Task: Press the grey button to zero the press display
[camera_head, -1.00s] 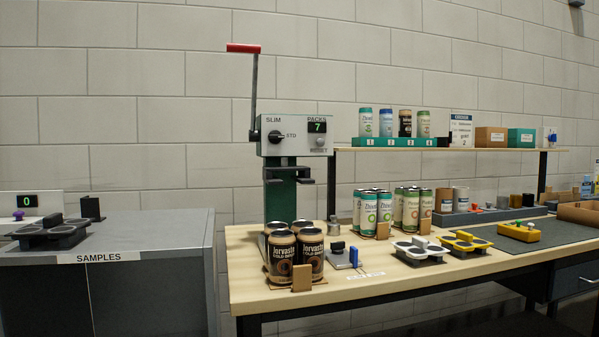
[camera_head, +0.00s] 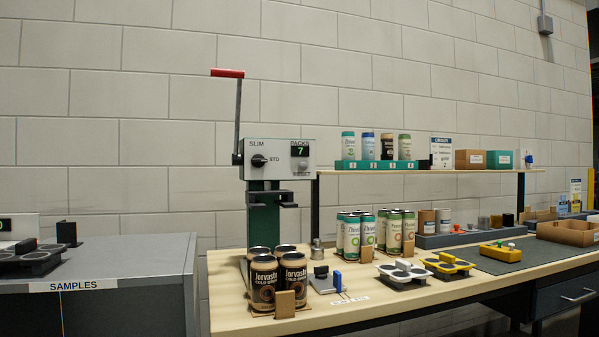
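The press (camera_head: 264,215) stands at the back left of the wooden table, with a green column and a long lever ending in a red handle (camera_head: 227,73). Its light grey control box (camera_head: 277,152) has a black SLIM/STD knob (camera_head: 258,160) at left. The small PACKS display (camera_head: 300,150) shows a green 7. Below the display is a round grey button (camera_head: 303,164) above the label RESET. Neither of my grippers is in view.
Dark Jorvasta cans (camera_head: 292,281) stand in front of the press. White-and-green cans (camera_head: 366,233), a white can holder (camera_head: 403,273) and a yellow one (camera_head: 447,266) are to the right. A shelf (camera_head: 440,171) holds sample cans and boxes. A grey SAMPLES cabinet (camera_head: 125,273) stands left.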

